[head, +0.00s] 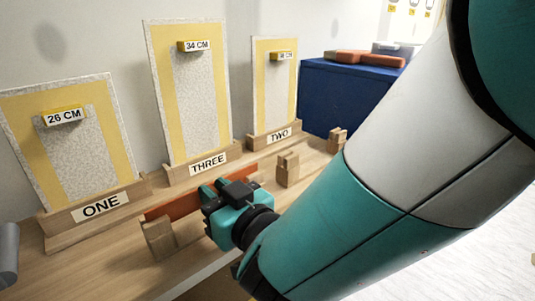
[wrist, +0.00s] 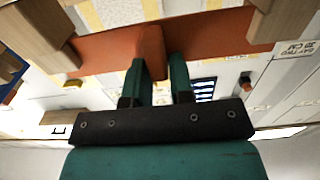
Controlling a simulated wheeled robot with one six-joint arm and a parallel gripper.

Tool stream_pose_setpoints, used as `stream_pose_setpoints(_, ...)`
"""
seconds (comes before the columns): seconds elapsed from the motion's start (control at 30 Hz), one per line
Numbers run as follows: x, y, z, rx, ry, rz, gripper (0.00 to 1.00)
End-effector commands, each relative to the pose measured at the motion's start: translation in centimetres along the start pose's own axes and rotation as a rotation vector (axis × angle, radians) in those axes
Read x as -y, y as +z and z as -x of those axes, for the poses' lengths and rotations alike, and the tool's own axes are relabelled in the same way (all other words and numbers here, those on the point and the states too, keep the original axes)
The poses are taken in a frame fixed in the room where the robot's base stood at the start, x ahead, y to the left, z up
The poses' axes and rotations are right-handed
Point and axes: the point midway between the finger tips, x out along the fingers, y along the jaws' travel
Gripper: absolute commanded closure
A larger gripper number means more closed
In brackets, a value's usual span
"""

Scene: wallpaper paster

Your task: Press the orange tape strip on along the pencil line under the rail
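A long orange strip (head: 184,205) stands on edge between wooden posts on the bench, partly hidden behind my gripper. In the wrist view the orange strip (wrist: 105,50) crosses the upper picture, with a short orange grip block (wrist: 152,42) sticking out from its middle. My gripper (head: 225,190) is at the strip's middle. In the wrist view its two teal fingers (wrist: 160,65) are apart, on either side of the grip block. A gap shows beside the right finger. I cannot make out a pencil line or a rail in either view.
Wooden posts (head: 158,240) and (head: 288,170) stand on the bench. Behind are sample boards in wooden bases labelled ONE (head: 105,206), THREE (head: 208,162) and TWO (head: 279,134). A blue box (head: 340,97) stands at back right. My arm covers the right side.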

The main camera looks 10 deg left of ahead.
Motion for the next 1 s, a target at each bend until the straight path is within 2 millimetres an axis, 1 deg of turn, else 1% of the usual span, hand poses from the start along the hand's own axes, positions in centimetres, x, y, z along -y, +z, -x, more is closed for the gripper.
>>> stream_pose_setpoints(0.03,0.0,0.0,0.0,0.0,0.0,0.0,0.9)
stream_pose_setpoints(0.07,0.0,0.0,0.0,0.0,0.0,0.0,0.97)
stream_pose_setpoints(0.1,0.0,0.0,0.0,0.0,0.0,0.0,1.0)
stream_pose_setpoints(0.27,0.0,-0.1,0.0,0.0,0.0,0.0,1.0)
stream_pose_setpoints(0.37,0.0,-0.6,0.0,-0.001,0.0,0.0,1.0)
stream_pose_setpoints(1.0,0.0,-4.6,0.0,0.0,0.0,0.0,1.0)
